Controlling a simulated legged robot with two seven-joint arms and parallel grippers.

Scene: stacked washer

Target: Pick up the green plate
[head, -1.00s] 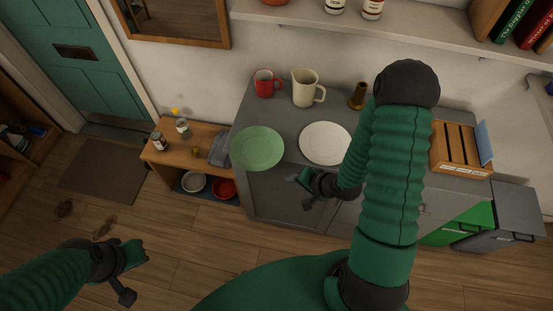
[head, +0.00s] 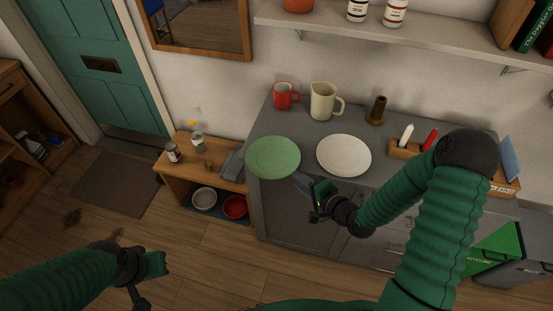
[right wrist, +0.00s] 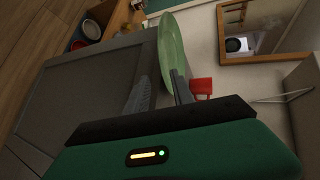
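The green plate (head: 273,157) lies on the grey counter's left front corner, its rim reaching past the edge. My right gripper (head: 308,198) is just right of and in front of the plate, pointing toward it. In the right wrist view the plate (right wrist: 172,48) shows nearly edge-on beyond the fingertips. The two fingers of the right gripper (right wrist: 158,92) are apart with nothing held; the plate's near rim appears close to one finger, but contact cannot be told. My left gripper (head: 147,280) is open and empty over the floor at lower left.
A white plate (head: 344,155) lies right of the green plate. A red mug (head: 285,96), a cream pitcher (head: 322,102) and a brown vase (head: 376,110) stand behind. A low wooden shelf (head: 207,158) with bottles and bowls is left of the counter. A wall shelf (head: 420,35) hangs above.

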